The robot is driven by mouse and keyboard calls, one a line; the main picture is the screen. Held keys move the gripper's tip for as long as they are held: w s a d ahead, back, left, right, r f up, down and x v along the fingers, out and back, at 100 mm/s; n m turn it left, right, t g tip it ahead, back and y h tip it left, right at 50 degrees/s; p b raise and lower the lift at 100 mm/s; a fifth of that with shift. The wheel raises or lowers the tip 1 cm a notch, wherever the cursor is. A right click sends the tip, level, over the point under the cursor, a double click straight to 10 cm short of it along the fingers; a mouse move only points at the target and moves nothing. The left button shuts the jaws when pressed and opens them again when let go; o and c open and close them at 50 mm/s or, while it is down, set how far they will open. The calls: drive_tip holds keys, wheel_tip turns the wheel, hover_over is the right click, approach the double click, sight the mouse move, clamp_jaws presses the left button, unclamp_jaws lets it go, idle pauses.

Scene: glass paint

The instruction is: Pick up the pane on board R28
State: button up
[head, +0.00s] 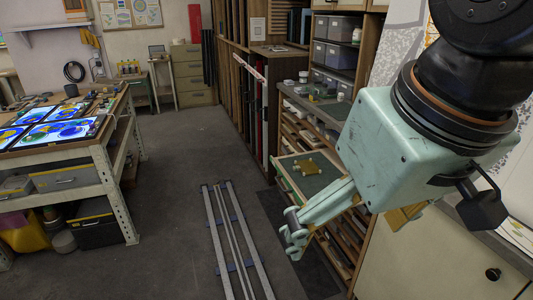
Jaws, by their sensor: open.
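A rack of slatted boards stands at centre right, below the shelves. One board (318,183) sticks out of the rack, dark green on top with a light green front edge. A small yellow-brown piece (306,167) lies on it. I cannot read any board label, so I cannot tell which board is R28, and no pane is clear on the boards. My gripper (295,234), pale teal, hangs in front of the rack, open, its fingertips nearer to me and below the sticking-out board in the picture. It hides part of the rack.
Floor rails (232,240) run along the middle of the floor. A workbench (122,104) with bright coloured panes (62,131) stands at left. A pale cabinet (440,262) is at lower right. Dark floor lies free between bench and rails.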

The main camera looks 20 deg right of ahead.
drive_tip(key=w+d+f+t+h+p, duration=0.15)
drive_tip(key=w+d, duration=0.45)
drive_tip(key=w, duration=1)
drive_tip(key=w+d+f+t+p, duration=0.15)
drive_tip(key=w+d, duration=0.35)
drive_tip(key=w, duration=1.1)
drive_tip(key=w+d+f+t+p, duration=0.1)
drive_tip(key=w+d+f, duration=0.35)
drive_tip(key=w, duration=1.15)
drive_tip(key=w+d+f+t+p, duration=0.1)
drive_tip(key=w+d+f, duration=0.4)
drive_tip(key=w+f, duration=0.15)
drive_tip(key=w+d+f+t+p, duration=0.1)
drive_tip(key=w+d+f+t, duration=0.1)
drive_tip(key=w+d+f, duration=0.55)
drive_tip(key=w+f, duration=0.1)
drive_tip(key=f, duration=0.3)
drive_tip(key=w+d+f+t+y+p, duration=0.1)
drive_tip(key=f, duration=0.4)
drive_tip(key=w+d+f+t+p, duration=0.1)
drive_tip(key=w+d+f, duration=0.1)
drive_tip(key=f, duration=0.3)
drive_tip(key=shift+w+f, duration=0.3)
drive_tip(key=shift+f, duration=0.05)
drive_tip(key=shift+s+d+f+t+p, duration=0.1)
drive_tip(key=shift+d+f+t+p, duration=0.1)
drive_tip(key=shift+f, duration=0.35)
drive_tip(key=shift+d+f+t+p, duration=0.1)
drive_tip(key=shift+f+p, duration=0.05)
drive_tip(key=shift+f, duration=0.4)
